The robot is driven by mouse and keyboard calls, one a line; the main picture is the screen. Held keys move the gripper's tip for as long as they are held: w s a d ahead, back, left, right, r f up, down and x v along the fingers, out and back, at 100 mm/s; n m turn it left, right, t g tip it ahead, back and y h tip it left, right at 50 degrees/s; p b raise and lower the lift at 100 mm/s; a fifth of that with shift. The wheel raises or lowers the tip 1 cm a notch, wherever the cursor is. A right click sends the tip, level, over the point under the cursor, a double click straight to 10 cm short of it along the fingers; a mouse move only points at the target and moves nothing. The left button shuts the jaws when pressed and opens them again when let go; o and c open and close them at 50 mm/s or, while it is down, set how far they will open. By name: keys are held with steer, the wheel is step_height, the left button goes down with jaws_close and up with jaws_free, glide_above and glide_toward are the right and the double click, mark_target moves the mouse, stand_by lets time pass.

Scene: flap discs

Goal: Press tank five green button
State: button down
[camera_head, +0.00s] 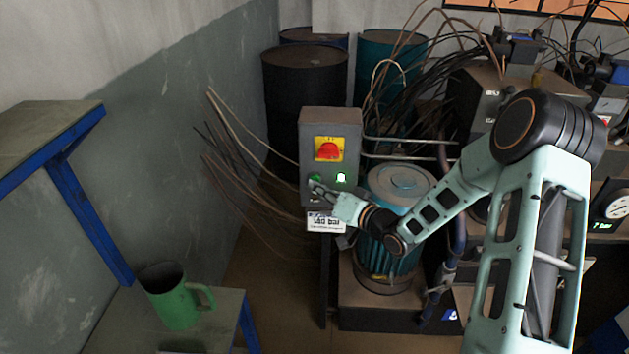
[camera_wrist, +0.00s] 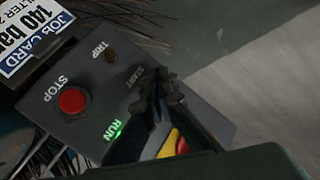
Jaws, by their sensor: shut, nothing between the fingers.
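The grey control box (camera_head: 345,137) stands left of my arm. A green button (camera_head: 315,178) shows on its left side, just above my fingertips. In the wrist view, my gripper (camera_wrist: 160,98) is shut and empty, with its tips at the box face beside the START label (camera_wrist: 138,78). The fingers hide the START button there, and I cannot tell whether they touch it. The RUN lamp (camera_wrist: 116,128) glows green; it is also lit in the head view (camera_head: 341,177). I see no tank number.
The red STOP button (camera_wrist: 72,100) and dark TRIP lamp (camera_wrist: 110,55) are close by. A red switch (camera_head: 328,150) on a yellow plate is above. A job card (camera_head: 326,222) hangs below. Loose wires (camera_head: 240,170) spread left; a blue motor (camera_head: 400,185) stands right.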

steer(key=shift+s, duration=0.45)
steer(key=shift+s, duration=0.1)
steer(key=s, duration=0.4)
steer(key=shift+s+a, duration=0.1)
steer(key=shift+s, duration=0.3)
stand_by(0.5)
